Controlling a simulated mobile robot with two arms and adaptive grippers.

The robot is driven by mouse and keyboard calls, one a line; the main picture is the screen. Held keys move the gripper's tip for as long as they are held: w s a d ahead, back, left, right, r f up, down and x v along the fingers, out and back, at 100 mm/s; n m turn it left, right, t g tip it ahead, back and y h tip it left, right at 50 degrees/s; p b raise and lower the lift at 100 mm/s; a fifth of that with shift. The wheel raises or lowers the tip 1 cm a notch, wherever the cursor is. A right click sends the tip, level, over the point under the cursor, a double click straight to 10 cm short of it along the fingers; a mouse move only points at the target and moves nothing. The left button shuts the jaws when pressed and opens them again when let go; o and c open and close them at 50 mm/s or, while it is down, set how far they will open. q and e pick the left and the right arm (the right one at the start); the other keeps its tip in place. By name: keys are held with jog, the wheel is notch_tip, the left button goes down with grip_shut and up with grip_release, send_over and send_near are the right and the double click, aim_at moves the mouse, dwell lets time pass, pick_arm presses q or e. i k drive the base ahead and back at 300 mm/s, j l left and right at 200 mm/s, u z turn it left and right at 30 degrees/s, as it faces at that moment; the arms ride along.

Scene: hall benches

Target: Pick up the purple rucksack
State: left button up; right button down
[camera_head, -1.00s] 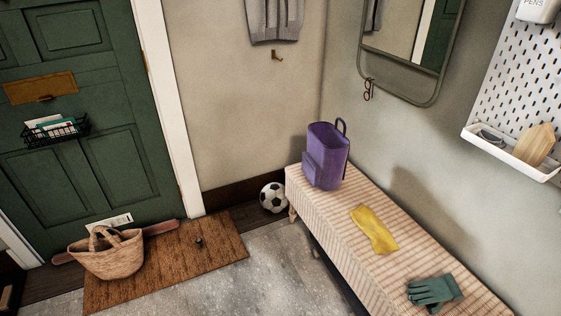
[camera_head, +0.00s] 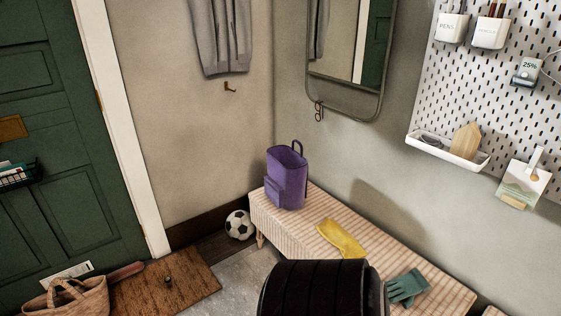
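The purple rucksack (camera_head: 286,180) stands upright at the far left end of the striped bench (camera_head: 383,256), against the wall side. It has a front pocket and a loop handle on top. Neither of my grippers shows in the head view. A black ribbed part of my own arm is at the bottom middle and covers the near front of the bench. Nothing touches the rucksack.
A yellow cloth (camera_head: 340,239) and green gloves (camera_head: 407,287) lie on the bench. A football (camera_head: 239,225) sits on the floor by the bench's far end. A woven basket (camera_head: 72,299) and doormat (camera_head: 165,286) are at lower left. A pegboard shelf (camera_head: 447,152) hangs right.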

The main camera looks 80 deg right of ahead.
aim_at(286, 181)
jog(key=i+j+u, duration=0.15)
jog(key=j, duration=0.35)
jog(key=i+j+u, duration=0.15)
jog(key=j, duration=0.35)
jog(key=i+j+u, duration=0.15)
jog(key=i+j, duration=0.2)
jog(key=i+j+u, duration=0.2)
jog(key=j, duration=0.35)
jog(key=i+l+z, duration=0.1)
jog(key=i+z, duration=0.7)
jog(key=i+j+z, duration=0.1)
jog(key=i+z, duration=0.25)
jog(key=i+j+z, duration=0.2)
jog(key=z, duration=0.2)
jog(key=i+l+z, duration=0.2)
jog(key=z, duration=0.2)
jog(key=i+l+z, duration=0.1)
jog(key=i+z, duration=0.7)
jog(key=i+j+z, duration=0.15)
jog(key=i+z, duration=0.3)
jog(key=i+j+z, duration=0.2)
jog(key=z, duration=0.2)
jog(key=i, duration=0.05)
